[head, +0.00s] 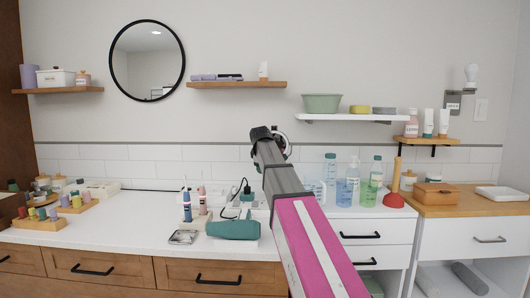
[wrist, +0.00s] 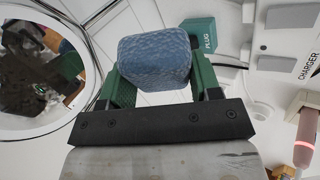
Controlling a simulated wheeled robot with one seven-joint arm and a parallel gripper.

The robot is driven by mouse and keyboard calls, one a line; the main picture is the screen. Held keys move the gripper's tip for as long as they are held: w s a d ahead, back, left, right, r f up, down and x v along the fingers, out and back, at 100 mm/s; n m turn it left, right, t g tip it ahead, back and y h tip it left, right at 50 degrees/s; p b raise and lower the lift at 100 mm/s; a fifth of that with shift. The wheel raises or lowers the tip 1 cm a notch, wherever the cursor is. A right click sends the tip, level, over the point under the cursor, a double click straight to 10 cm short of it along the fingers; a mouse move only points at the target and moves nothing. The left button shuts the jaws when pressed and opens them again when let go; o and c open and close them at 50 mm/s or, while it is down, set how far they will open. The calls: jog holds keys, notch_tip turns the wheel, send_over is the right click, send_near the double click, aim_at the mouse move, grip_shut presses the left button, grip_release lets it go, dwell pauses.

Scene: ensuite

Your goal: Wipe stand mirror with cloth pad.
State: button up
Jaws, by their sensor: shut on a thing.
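The blue cloth pad (wrist: 155,58) sits between the green fingers of my gripper (wrist: 154,75) in the wrist view, and the gripper is shut on it. The stand mirror (wrist: 40,95) is at the left of the wrist view, a round glass in a pale rim with a dark reflection in it. The pad is to the right of the mirror rim, and no contact shows. In the head view my gripper (head: 266,133) is above the counter near the tiled wall. A curved rim (head: 286,142) shows beside it, mostly hidden by my arm. The pad is hidden there.
Clear and blue bottles (head: 346,192) stand right of my arm. A teal plug block (wrist: 200,34) is just beyond the pad. A round mirror (head: 147,60) hangs on the wall.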

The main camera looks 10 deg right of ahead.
jog(key=n+t, duration=0.1)
jog(key=r+n+t, duration=0.1)
jog(key=n, duration=0.1)
jog(key=shift+s, duration=0.1)
jog(key=n+t, duration=0.1)
jog(key=r+n+t+y, duration=0.1)
jog(key=n+t, duration=0.1)
jog(key=shift+r+n+y, duration=0.25)
jog(key=shift+n+y, duration=0.15)
jog(key=r+n+t+y, duration=0.2)
jog(key=shift+n, duration=0.3)
jog(key=shift+s+d+r+n+t+y, duration=0.15)
jog(key=shift+r+n+t+y, duration=0.15)
jog(key=shift+r+t, duration=0.25)
jog(key=shift+w+d+r+n+t+y, duration=0.1)
jog(key=shift+d+r+n+t+y, duration=0.1)
jog(key=shift+r+n+t, duration=0.35)
jog(key=shift+w+d+f, duration=0.1)
jog(key=shift+w+d, duration=0.1)
jog(key=shift+w, duration=0.75)
jog(key=shift+w+d+r, duration=0.1)
jog(key=shift+w+d, duration=0.05)
jog(key=shift+w, duration=0.85)
jog(key=shift+w+d+f, duration=0.1)
jog(key=shift+w+d, duration=0.1)
jog(key=shift+w, duration=0.75)
jog(key=shift+w+d, duration=0.2)
jog(key=shift+w, duration=0.8)
